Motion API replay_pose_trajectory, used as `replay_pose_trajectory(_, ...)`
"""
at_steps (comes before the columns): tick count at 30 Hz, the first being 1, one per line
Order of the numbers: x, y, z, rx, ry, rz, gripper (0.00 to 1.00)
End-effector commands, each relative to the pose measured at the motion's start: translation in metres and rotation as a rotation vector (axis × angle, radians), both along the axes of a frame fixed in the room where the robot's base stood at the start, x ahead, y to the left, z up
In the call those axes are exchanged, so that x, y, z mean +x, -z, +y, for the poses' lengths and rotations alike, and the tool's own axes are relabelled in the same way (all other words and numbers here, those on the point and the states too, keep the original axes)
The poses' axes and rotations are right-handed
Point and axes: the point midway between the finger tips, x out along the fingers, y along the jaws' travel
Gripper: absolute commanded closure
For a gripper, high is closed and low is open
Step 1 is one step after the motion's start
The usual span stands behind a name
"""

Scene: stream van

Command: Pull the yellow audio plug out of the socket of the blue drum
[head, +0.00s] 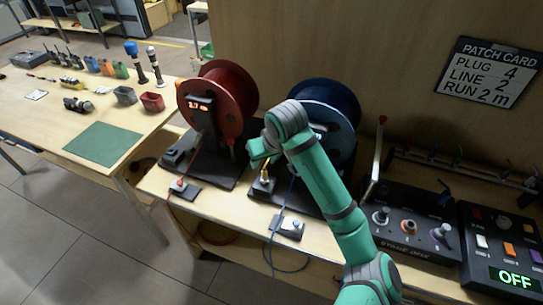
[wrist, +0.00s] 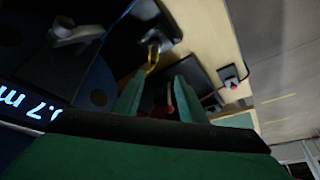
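The blue drum (head: 322,105) stands right of the red drum, partly hidden behind my arm. The small yellow plug (head: 265,173) stands at the dark socket block (head: 263,187) at the drum's lower left front. The wrist view also shows the yellow plug (wrist: 152,58) at the socket, just beyond my fingertips and left of the gap's middle. My gripper (head: 257,152) is above the plug in the head view. In the wrist view my gripper (wrist: 161,82) is open with its two green fingers apart, and no plug is between them.
The red drum (head: 217,95) stands close on the left. A control panel (head: 405,225) is at the right. The left table has cups and a green mat (head: 103,144).

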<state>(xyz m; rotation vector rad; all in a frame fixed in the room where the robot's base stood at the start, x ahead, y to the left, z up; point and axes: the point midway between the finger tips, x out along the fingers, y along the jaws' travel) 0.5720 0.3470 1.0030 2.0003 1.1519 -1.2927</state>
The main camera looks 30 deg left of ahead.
Motion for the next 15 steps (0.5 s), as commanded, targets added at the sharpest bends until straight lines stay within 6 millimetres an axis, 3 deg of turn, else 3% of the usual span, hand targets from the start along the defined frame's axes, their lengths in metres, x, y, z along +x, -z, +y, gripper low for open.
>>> replay_pose_trajectory(8, 0.005, 0.001, -0.010, -0.071, -0.002, -0.004, 0.62)
replay_pose_trajectory(15, 0.011, 0.032, 0.002, -0.069, -0.004, -0.002, 0.62)
